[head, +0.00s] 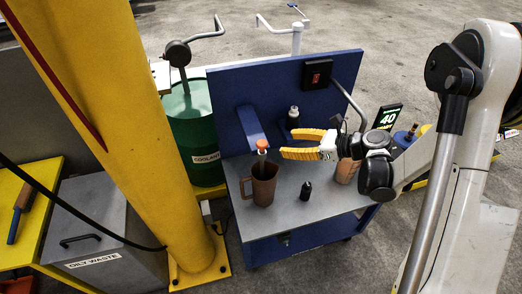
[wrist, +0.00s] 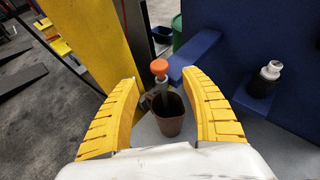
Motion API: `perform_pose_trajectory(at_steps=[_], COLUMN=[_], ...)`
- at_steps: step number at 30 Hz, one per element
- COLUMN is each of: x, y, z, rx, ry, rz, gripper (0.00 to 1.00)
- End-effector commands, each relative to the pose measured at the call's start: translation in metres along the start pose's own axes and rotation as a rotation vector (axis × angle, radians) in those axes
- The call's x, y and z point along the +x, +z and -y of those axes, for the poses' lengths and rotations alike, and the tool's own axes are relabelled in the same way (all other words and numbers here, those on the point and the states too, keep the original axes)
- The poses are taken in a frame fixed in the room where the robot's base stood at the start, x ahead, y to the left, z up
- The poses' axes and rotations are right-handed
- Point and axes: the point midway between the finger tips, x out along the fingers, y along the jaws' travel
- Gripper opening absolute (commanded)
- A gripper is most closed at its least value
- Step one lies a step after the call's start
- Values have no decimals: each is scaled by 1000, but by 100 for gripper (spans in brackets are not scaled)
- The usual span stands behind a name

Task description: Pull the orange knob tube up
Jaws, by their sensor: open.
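The tube with the orange knob (head: 262,144) stands upright in a brown mug (head: 264,187) on the grey top of a blue cart (head: 290,214). In the wrist view the orange knob (wrist: 159,67) shows above the mug (wrist: 166,118), roughly centred between my fingers. The tube's lower end is hidden inside the mug. My gripper (head: 283,144) has yellow fingers, which are open and empty. In the head view its tips are just right of the knob, apart from it. In the wrist view my gripper (wrist: 168,90) points toward the tube.
A blue arm-like bracket (head: 251,125) juts from the cart's back panel close behind the knob. A small black bottle (head: 306,190) and a reddish cup (head: 346,170) stand on the cart. A yellow post (head: 165,150) and a green drum (head: 196,140) are at the left.

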Motion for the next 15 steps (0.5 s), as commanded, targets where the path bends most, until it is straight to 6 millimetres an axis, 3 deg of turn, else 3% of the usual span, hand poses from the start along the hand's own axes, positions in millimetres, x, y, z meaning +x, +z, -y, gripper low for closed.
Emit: perform_pose_trajectory(at_steps=[7, 15], x=[20, 74], y=[-6, -6], z=[0, -1], rx=[45, 43], ry=[10, 10], rz=[24, 23], gripper=[54, 54])
